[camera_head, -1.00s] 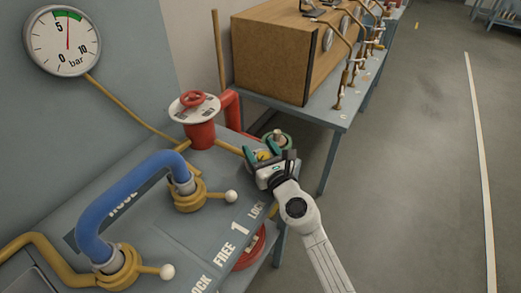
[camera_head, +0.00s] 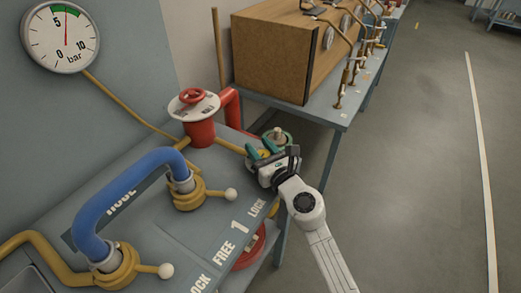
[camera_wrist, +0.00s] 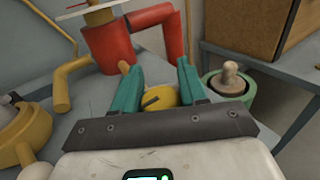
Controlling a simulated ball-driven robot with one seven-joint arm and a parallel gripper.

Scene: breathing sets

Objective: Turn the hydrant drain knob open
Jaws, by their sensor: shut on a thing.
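The drain knob is the yellow round piece (camera_wrist: 158,97) with a dark slot or bar on it, low beside the red hydrant (camera_head: 200,128). In the head view only a bit of the yellow knob (camera_head: 264,154) shows between the fingers. My gripper (camera_head: 263,151) has green fingers and is shut on the knob. In the wrist view my gripper (camera_wrist: 156,92) has one finger on each side of the knob; the knob's near part is hidden by the dark gripper plate. The hydrant carries a white disc and a red handwheel (camera_head: 192,97) on top.
A green ring with a pale knob (camera_head: 277,137) stands just behind my gripper. A blue hose (camera_head: 118,195) with yellow couplings and white-balled levers lies left. A pressure gauge (camera_head: 62,38) hangs on the wall, its needle near 5. A bench (camera_head: 310,112) stands behind; floor is free right.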

